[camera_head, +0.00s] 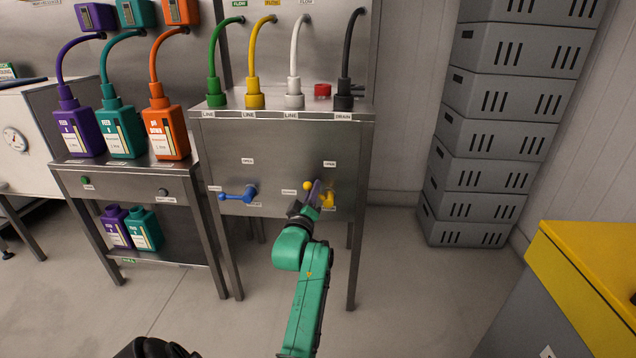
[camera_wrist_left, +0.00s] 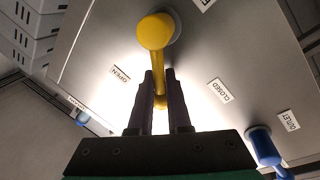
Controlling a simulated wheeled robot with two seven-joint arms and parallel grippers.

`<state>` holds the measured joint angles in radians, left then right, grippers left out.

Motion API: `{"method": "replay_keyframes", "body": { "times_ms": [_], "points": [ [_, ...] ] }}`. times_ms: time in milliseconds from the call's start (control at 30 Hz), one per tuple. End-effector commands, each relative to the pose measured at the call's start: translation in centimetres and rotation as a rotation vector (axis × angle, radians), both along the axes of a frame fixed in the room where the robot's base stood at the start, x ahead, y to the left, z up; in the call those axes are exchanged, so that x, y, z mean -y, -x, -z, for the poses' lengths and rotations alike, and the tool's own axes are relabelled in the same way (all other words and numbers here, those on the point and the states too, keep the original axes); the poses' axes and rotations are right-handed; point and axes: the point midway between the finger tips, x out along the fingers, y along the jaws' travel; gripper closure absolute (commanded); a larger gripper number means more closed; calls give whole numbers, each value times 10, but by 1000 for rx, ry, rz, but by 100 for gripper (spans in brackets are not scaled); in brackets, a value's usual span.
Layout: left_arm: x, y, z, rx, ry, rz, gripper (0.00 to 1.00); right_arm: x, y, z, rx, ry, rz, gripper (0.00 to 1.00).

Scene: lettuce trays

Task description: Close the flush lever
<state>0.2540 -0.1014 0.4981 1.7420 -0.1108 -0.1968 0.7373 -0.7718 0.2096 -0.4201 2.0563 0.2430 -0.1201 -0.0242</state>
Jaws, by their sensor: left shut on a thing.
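The yellow flush lever (camera_head: 328,200) is on the front panel of the steel cabinet. Its round yellow end (camera_head: 308,186) points up and left, between the upper label and the left one. In the left wrist view the yellow hub (camera_wrist_left: 155,32) is above my fingers, and the arm runs down between the OPEN label (camera_wrist_left: 121,73) and the CLOSED label (camera_wrist_left: 220,90). My left gripper (camera_wrist_left: 159,74) is shut on the lever, one dark finger on each side. In the head view my left gripper (camera_head: 314,193) partly hides the lever. My right gripper does not show.
A blue lever (camera_head: 238,195) is on the same panel to the left. Hoses in several colours (camera_head: 254,60) rise from the cabinet top. Grey crates (camera_head: 500,140) are stacked at the right, and a yellow-topped unit (camera_head: 590,265) is at the front right. Bottles (camera_head: 120,130) stand left.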

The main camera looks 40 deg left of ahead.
Motion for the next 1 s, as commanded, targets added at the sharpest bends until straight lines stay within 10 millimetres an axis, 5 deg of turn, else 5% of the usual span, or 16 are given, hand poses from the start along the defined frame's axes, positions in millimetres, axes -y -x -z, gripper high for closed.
{"method": "replay_keyframes", "body": {
  "times_ms": [400,1000],
  "points": [
    [-12,8,13,242,305,-6,100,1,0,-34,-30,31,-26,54],
    [-15,11,35,441,565,-7,100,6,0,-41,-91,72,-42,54]
  ]
}}
